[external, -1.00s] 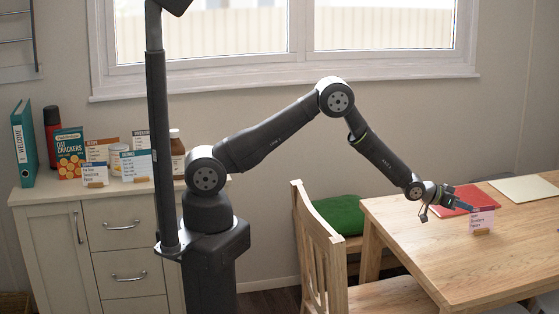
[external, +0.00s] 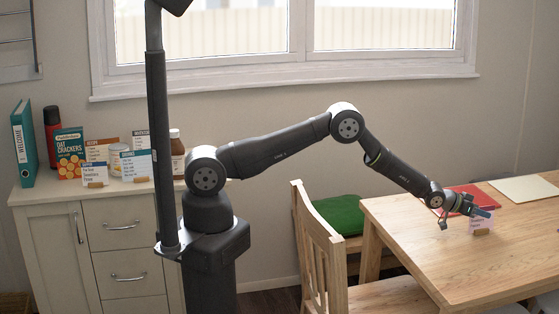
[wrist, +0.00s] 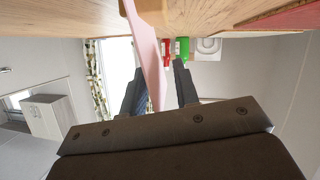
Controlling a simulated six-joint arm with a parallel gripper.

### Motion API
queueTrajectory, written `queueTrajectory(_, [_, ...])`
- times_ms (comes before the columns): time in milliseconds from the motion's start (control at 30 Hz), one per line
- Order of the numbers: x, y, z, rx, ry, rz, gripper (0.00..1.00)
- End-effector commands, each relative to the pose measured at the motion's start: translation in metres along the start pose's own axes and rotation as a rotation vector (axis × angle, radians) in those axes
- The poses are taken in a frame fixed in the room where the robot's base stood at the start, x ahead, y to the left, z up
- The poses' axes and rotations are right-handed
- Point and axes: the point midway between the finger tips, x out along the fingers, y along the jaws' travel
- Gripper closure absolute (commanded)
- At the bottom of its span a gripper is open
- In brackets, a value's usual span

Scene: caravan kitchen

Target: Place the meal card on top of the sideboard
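In the wrist view the pinkish card (wrist: 150,55) passes between the two fingers of my gripper (wrist: 160,85). The fingers are apart, with a clear gap between the card and the right finger; the left finger is close to the card. The white sideboard (external: 122,207) stands at the left against the wall.
On the sideboard are a teal binder (external: 25,145), a red flask (external: 52,130), a cracker box (external: 69,153), several cards and a jar (external: 177,155). A red folder (external: 466,192) and a pale sheet (external: 524,188) lie on the table (external: 420,240). A chair (external: 318,250) stands left of it.

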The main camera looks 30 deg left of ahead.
Motion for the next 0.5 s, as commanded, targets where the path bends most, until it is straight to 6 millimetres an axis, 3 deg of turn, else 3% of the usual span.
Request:
queueTrajectory(167, [0.0,-0.0001,0.0004,0.0,-0.001,0.0,0.72])
queueTrajectory(333, [-0.0001,-0.0001,0.0003,0.0,-0.001,0.0,1.0])
queueTrajectory(500, [-0.0001,-0.0001,0.0001,0.0,0.0,0.0,1.0])
